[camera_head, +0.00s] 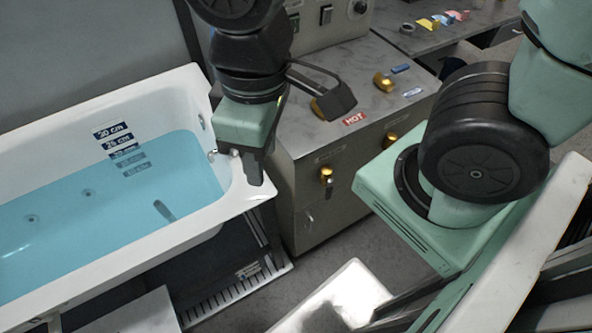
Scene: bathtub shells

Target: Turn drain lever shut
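My gripper (255,172) points down over the right end rim of the white bathtub (172,228). Its dark fingers overlap in this view, so I cannot tell whether they are open or shut. The tub holds blue water. A brass lever (326,176) is on the cabinet's front face, to the right of my fingers and apart from them. Another brass lever (390,140) is further right on that face, and a brass knob (383,82) is on the cabinet top. The small labels are unreadable, so I cannot tell which is the drain lever.
The grey cabinet (308,222) stands against the tub's right end, with a red HOT label (355,118) on top. A control panel (330,22) rises behind. A bench (450,38) with small coloured blocks is at the back right. Some floor (318,258) shows before the cabinet.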

